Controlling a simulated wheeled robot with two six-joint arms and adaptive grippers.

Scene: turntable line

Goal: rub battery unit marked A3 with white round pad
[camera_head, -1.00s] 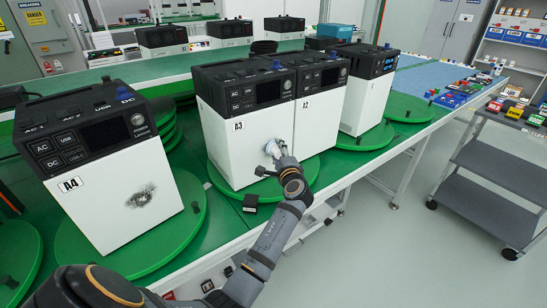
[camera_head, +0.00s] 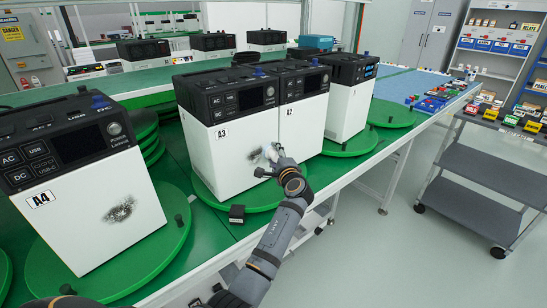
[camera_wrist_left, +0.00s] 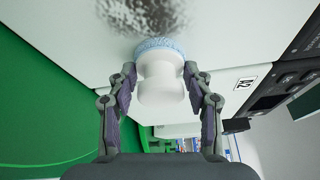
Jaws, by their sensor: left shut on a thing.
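The battery unit marked A3 (camera_head: 212,165) is a white box with a black top, standing on a green round turntable. A grey smudge (camera_head: 254,155) shows on its front face, and it also shows at the top of the left wrist view (camera_wrist_left: 145,14). My left gripper (camera_head: 277,160) is shut on the white round pad (camera_wrist_left: 160,88), a white knob with a pale blue face. The pad is at the front face, just right of the smudge; I cannot tell whether it touches. My right gripper is not in view.
Unit A2 (camera_head: 300,125) stands close against the right side of A3. Unit A4 (camera_head: 90,215), with its own dark smudge, stands at the left. A small black block (camera_head: 237,213) lies before A3. A grey cart (camera_head: 490,185) stands at the right.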

